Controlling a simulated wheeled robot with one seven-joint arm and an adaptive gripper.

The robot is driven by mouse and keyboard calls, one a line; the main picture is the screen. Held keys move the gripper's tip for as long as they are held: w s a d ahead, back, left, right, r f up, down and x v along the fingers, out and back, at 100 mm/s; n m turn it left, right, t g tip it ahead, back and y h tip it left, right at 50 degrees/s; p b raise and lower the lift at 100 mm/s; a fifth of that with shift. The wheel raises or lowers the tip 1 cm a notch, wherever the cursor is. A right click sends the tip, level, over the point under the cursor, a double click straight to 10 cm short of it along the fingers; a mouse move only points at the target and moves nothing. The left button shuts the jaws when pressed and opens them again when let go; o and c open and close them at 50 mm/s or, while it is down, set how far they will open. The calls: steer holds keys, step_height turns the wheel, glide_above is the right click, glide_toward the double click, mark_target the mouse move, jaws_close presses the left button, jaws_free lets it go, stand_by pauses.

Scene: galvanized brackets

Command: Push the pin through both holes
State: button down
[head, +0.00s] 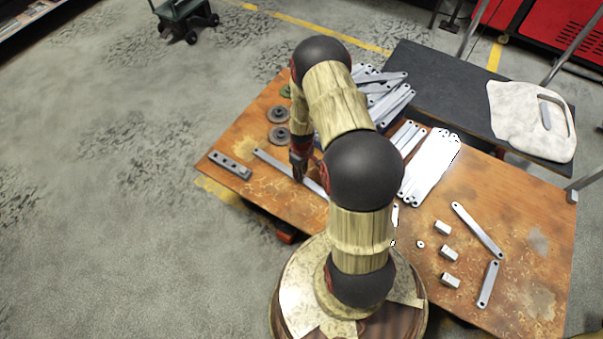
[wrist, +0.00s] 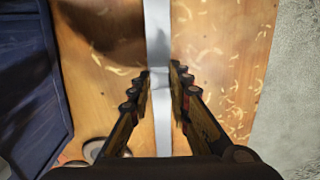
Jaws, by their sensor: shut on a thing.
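My gripper (head: 299,172) is over the left part of the table, shut on a long flat grey bracket (head: 272,160). In the wrist view the bracket (wrist: 158,25) runs lengthwise between the two fingers (wrist: 161,75). Two more brackets lie at the right: one (head: 477,230) slants down to the right, and its lower end is close to the top end of the other (head: 487,284). I cannot tell whether their holes line up. Small pale pieces (head: 420,244) lie near my arm's base. I cannot make out which thing is the pin.
The wooden table (head: 535,235) also holds a dark bar with holes (head: 230,165), grey discs (head: 278,135), pale blocks (head: 448,253) and a row of brackets (head: 430,168). Brackets fill a blue bin (wrist: 30,85) behind my arm.

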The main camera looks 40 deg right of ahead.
steer(key=c, duration=1.6)
jaws_free()
steer(key=shift+r, duration=0.1)
step_height(320, 180, up, 12)
steer(key=shift+f, duration=0.1)
